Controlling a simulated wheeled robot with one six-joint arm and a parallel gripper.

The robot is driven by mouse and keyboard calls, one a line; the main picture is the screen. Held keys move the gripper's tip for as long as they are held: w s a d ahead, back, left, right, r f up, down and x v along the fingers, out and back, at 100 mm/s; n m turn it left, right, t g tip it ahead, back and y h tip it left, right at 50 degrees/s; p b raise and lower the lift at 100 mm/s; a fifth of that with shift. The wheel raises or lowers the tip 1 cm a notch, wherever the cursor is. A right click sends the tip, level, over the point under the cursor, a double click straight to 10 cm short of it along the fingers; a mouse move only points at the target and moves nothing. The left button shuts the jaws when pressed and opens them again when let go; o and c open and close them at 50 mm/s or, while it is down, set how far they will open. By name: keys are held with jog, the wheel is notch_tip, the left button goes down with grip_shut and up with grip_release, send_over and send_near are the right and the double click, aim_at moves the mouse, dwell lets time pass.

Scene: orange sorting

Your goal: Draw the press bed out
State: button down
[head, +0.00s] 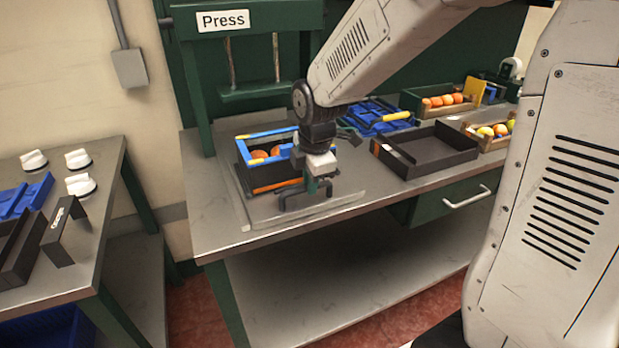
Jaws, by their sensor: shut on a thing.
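The press bed (258,212) is a thin pale plate lying on the green-legged bench, below and in front of the press (247,60) labelled "Press". A dark crate (272,183) with a blue and yellow frame stands on the bed and holds a few oranges (266,153). My gripper (309,191) points down at the front part of the bed, just right of the crate. It is shut on the bed's dark handle (291,200), though the grip is small and partly hidden by the gripper itself.
An empty dark tray (440,158) sits to the right, with a blue crate (375,117) behind it. Fruit crates (410,103) (470,128) stand at the back right. A drawer (435,207) is under the bench. A second table (100,215) stands left, across a floor gap.

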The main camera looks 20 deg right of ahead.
jog(key=shift+s, duration=0.4)
jog(key=shift+f, duration=0.1)
jog(key=c, duration=1.4)
grip_release()
jog(key=shift+s, duration=0.15)
jog(key=shift+r, duration=0.2)
notch_tip(320, 180, up, 8)
jog(key=s, duration=0.1)
jog(key=shift+s+f, duration=0.2)
jog(key=shift+f, duration=0.05)
